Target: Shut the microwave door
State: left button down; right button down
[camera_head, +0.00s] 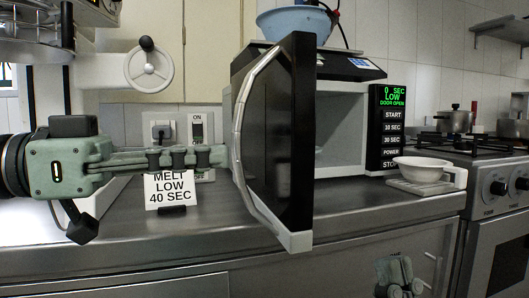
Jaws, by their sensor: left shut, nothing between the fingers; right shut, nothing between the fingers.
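The microwave (345,126) stands on the metal counter with its door (291,135) swung wide open toward me. The pale interior shows, and its green display (391,96) reads "DOOR OPEN". A long curved handle (243,125) runs along the door's left side. My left gripper (224,157) reaches in from the left with its fingers shut and empty. Its fingertips are at the outer side of the door by the handle; I cannot tell if they touch. My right gripper (398,285) is low at the bottom edge, in front of the counter, shut and away from the door.
A blue bowl (297,24) sits on top of the microwave. A white bowl (422,169) rests on a small scale right of it. A "MELT LOW 40 SEC" sign (170,190) stands behind my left gripper. A stove (497,190) is at right.

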aim_at(290, 152)
pick_arm(q)
jog(key=x, duration=0.7)
jog(key=shift+f, duration=0.1)
